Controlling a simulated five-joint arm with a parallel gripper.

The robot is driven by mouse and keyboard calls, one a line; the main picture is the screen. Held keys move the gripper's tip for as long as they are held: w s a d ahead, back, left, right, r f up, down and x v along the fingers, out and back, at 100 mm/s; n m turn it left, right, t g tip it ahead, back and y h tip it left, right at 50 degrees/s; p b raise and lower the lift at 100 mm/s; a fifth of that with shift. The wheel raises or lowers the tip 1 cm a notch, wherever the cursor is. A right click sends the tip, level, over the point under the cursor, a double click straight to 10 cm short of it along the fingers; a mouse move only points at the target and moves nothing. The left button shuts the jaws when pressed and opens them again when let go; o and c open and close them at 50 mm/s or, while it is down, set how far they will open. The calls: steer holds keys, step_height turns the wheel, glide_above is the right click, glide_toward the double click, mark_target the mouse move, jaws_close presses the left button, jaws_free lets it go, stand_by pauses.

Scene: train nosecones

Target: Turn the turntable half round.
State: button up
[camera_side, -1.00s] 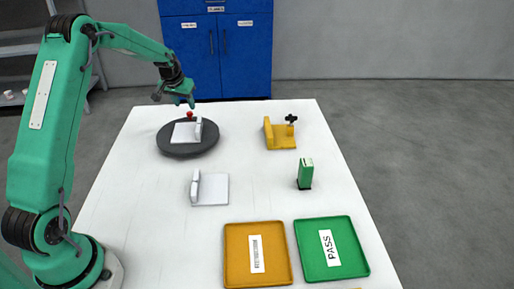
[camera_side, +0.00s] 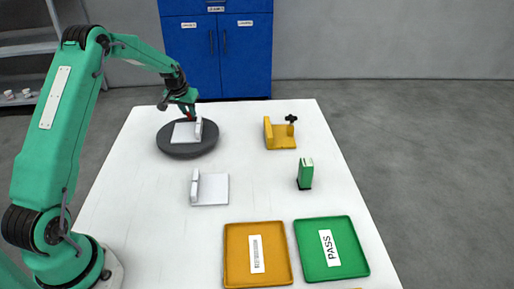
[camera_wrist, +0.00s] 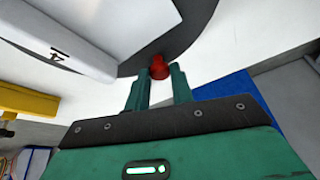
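The turntable is a dark grey round disc (camera_side: 168,147) at the far left of the white table. A white plate with a raised upright edge (camera_side: 183,133) lies on it and shows large in the wrist view (camera_wrist: 95,25), with a "4" label. A red knob (camera_wrist: 158,68) stands at the disc's far rim. My gripper (camera_side: 190,111) is low over that rim. In the wrist view its two fingers (camera_wrist: 160,72) stand apart, with the knob at the gap between their tips. I cannot tell whether either finger touches it.
A second white plate (camera_side: 213,189) lies in front of the turntable. A yellow bracket (camera_side: 281,142) and a green block (camera_side: 305,173) stand to the right. An orange tray (camera_side: 235,270) and a green "PASS" tray (camera_side: 345,264) are at the front. A blue cabinet (camera_side: 232,65) stands behind.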

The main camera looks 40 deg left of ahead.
jaws_close()
steer(key=shift+s+a+n, duration=0.35)
steer(key=shift+s+n, duration=0.15)
steer(key=shift+n, duration=0.25)
steer(key=shift+s+a+n, duration=0.3)
steer(key=shift+s+n, duration=0.2)
steer(key=shift+n, duration=0.25)
steer(key=o, duration=0.8)
jaws_free()
steer(key=shift+o, duration=0.2)
steer(key=shift+r, duration=0.1)
steer(key=v, duration=0.7)
steer(key=shift+r, duration=0.25)
steer(key=shift+s+d, duration=0.1)
